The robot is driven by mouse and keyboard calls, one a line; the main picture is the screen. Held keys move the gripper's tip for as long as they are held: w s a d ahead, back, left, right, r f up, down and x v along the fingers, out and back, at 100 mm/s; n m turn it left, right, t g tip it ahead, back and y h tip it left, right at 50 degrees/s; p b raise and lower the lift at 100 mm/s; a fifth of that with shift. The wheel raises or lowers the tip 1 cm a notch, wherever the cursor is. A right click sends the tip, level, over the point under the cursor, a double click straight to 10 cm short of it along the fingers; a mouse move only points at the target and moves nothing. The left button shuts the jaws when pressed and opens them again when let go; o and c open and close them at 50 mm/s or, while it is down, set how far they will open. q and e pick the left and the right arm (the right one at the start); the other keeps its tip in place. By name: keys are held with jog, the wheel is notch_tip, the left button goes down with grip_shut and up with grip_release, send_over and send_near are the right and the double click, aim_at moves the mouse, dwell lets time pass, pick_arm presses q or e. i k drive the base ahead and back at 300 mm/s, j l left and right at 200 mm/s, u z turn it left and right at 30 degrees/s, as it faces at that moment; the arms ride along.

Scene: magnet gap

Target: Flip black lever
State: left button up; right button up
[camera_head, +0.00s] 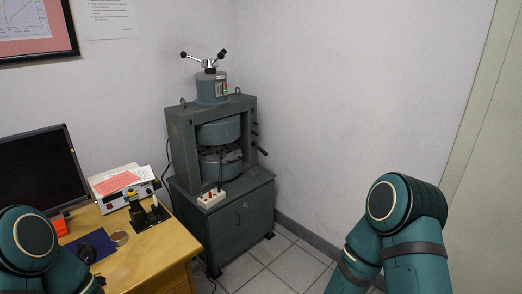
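A grey-green magnet machine (180,140) stands in the corner of the room, with two round pole pieces facing each other in its frame. A black lever (260,149) sticks out from the right side of its frame and points down to the right. Above it, smaller dark pegs show on the same side. On top, a metal hub (209,64) carries arms with black knobs. My left and right arms show at the lower corners, well apart from the machine. Neither gripper is in view.
A wooden desk (150,262) at the left holds a monitor (38,170), a white instrument box (124,188), a tape roll (119,239) and a small black stand. A white power strip (211,199) sits on the machine's base cabinet. Tiled floor (295,265) is clear at the right.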

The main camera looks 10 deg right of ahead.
aim_at(260, 148)
jog(key=z, duration=0.2)
jog(key=i+z, duration=0.1)
jog(key=i, duration=2.8)
jog(key=i+u, duration=0.1)
jog(key=u, duration=0.7)
